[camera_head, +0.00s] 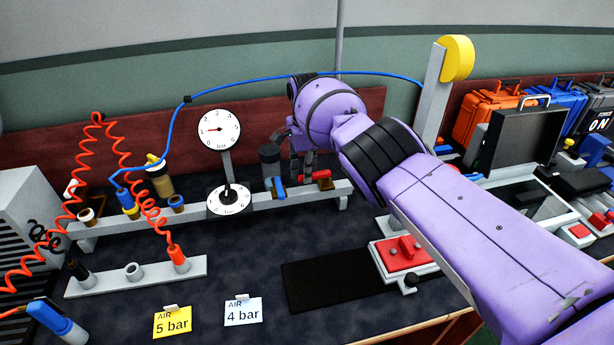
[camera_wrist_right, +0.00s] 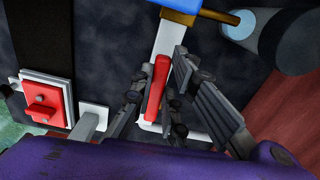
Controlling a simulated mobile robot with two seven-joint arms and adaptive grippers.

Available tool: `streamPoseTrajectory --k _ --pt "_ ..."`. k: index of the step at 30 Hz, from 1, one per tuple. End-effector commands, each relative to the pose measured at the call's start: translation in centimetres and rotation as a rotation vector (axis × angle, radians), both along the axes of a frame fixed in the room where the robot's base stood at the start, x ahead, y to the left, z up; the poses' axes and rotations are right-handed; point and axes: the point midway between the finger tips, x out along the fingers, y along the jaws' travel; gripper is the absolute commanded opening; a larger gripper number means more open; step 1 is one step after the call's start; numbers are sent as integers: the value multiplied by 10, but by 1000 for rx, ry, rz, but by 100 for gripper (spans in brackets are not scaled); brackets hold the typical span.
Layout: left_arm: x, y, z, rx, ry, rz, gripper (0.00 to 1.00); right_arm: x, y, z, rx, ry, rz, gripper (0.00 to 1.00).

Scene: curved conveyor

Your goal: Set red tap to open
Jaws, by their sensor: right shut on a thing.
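The red tap (camera_head: 316,177) sits near the right end of the light grey rail, partly hidden by my right gripper (camera_head: 300,158) in the head view. In the right wrist view its red handle (camera_wrist_right: 157,88) lies between the fingers of my right gripper (camera_wrist_right: 160,98), roughly in line with the rail. The right gripper is shut on this handle; the contact itself is hard to see. My left gripper is not in view.
A blue tap (camera_head: 278,188) stands just left of the red one on the rail (camera_head: 250,203). Dials (camera_head: 219,129), coiled red hoses (camera_head: 88,155) and a blue hose are farther left. A red switch box (camera_head: 403,254) and black mat (camera_head: 335,285) lie in front.

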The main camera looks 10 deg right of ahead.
Motion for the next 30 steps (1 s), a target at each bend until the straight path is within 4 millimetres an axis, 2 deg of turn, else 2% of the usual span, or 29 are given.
streamPoseTrajectory --k 6,21,22,26,30 --pt "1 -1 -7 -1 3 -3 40 4 -2 0 -4 -1 -65 0" --pt "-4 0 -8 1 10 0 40 6 -3 3 -5 -4 -86 0" --pt "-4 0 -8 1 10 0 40 6 -2 3 -5 -5 -86 15" --pt "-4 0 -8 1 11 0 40 6 -2 2 -4 -4 -86 32" --pt "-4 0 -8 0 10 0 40 6 -1 1 -3 -3 -84 33"
